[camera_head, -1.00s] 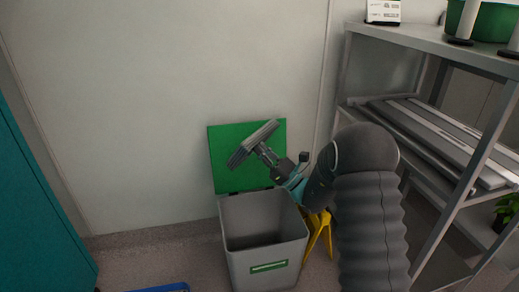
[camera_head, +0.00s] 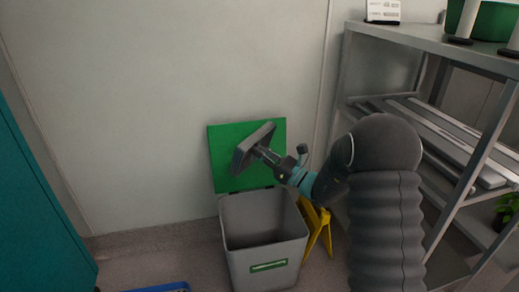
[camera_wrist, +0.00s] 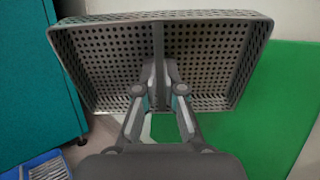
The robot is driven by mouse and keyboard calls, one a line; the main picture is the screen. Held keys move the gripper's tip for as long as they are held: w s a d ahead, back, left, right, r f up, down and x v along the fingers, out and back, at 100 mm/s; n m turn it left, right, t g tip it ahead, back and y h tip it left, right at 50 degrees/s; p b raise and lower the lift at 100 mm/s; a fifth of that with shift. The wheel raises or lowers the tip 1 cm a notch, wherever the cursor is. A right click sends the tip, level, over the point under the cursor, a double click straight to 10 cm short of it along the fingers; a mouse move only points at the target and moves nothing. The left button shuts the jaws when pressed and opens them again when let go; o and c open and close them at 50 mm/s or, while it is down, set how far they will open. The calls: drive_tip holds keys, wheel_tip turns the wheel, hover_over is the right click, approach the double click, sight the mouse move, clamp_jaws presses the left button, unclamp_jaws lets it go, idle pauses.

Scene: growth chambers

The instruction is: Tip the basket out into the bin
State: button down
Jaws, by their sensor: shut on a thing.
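A grey perforated basket (camera_head: 251,150) is held tilted in front of the bin's raised green lid (camera_head: 222,150), above the bin's opening. In the wrist view the basket (camera_wrist: 110,50) fills the upper middle, with its holed panel and walls showing. No loose contents show there. My gripper (camera_head: 266,156) is shut on the middle of the basket; its fingers also show in the wrist view (camera_wrist: 158,80). The grey bin (camera_head: 266,268) stands open on the floor below, with a green label on its front. What lies at its bottom is hard to make out.
A metal shelf rack (camera_head: 440,42) stands close on the right of my arm. A yellow stand (camera_head: 317,228) is beside the bin. A teal cabinet (camera_head: 35,210) is at the left, and a blue tray (camera_head: 165,288) lies on the floor. The wall is close behind the bin.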

drive_tip(key=g+h+p, duration=0.1)
drive_tip(key=h+p, duration=0.1)
drive_tip(key=p, duration=0.1)
drive_tip(key=f+g+h+p, duration=0.1)
drive_tip(key=h+p, duration=0.1)
drive_tip(key=p, duration=0.2)
drive_tip(key=g+h+p, duration=0.1)
drive_tip(key=p, duration=0.2)
drive_tip(key=shift+f+h+p, duration=0.25)
drive_tip(key=shift+h+p, duration=0.05)
drive_tip(key=shift+h, duration=0.1)
drive_tip(key=shift+a+f+g+h+p, duration=0.15)
drive_tip(key=shift+g+h+p, duration=0.3)
drive_tip(key=shift+p, duration=0.8)
drive_tip(key=shift+w+f+g+h+p, duration=0.1)
drive_tip(key=shift+f+g+h+p, duration=0.15)
drive_tip(key=shift+g+h+p, duration=0.55)
drive_tip(key=shift+w+a+r+g+h, duration=0.15)
drive_tip(key=shift+g+h, duration=0.55)
drive_tip(key=shift+h, duration=0.8)
drive_tip(key=shift+a+f+g+h, duration=0.15)
drive_tip(key=shift+g+h, duration=0.5)
drive_tip(key=shift+h, duration=0.9)
drive_tip(key=shift+w+a+r+g+h, duration=0.15)
drive_tip(key=shift+g+h, duration=0.55)
drive_tip(key=shift+h, duration=0.8)
drive_tip(key=shift+r+g+h, duration=0.15)
drive_tip(key=shift+g+h, duration=0.35)
drive_tip(key=shift+h, duration=0.3)
